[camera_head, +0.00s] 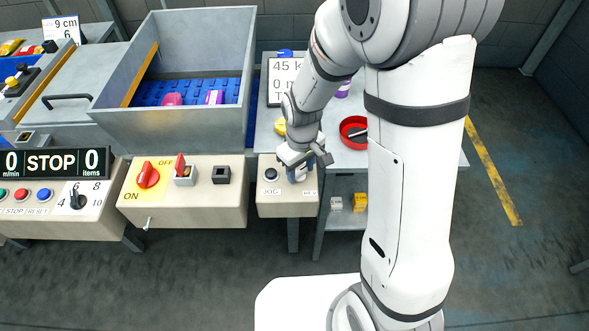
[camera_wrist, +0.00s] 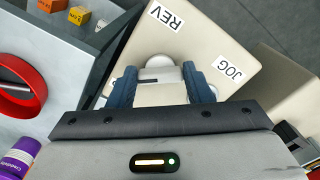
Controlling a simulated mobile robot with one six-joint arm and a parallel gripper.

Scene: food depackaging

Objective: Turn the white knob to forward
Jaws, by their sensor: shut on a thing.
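The white knob (camera_wrist: 162,63) sits on a beige control box (camera_wrist: 215,20). In the wrist view it is between my two blue-grey fingers, and its rounded end shows beyond them. My gripper (camera_wrist: 160,85) is shut on the knob. In the head view my gripper (camera_head: 306,165) is over the right part of the beige box (camera_head: 287,209) and hides most of the knob. Labels reading REV (camera_wrist: 165,14) and JOG (camera_wrist: 230,67) are on the box face. No forward label shows, and I cannot tell which way the knob points.
A black button (camera_head: 271,175) is left of my gripper. A wider beige box with a red knob (camera_head: 148,175) stands further left. Behind are a grey bin (camera_head: 170,122) and a table with a red round dish (camera_head: 353,121). The floor in front is clear.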

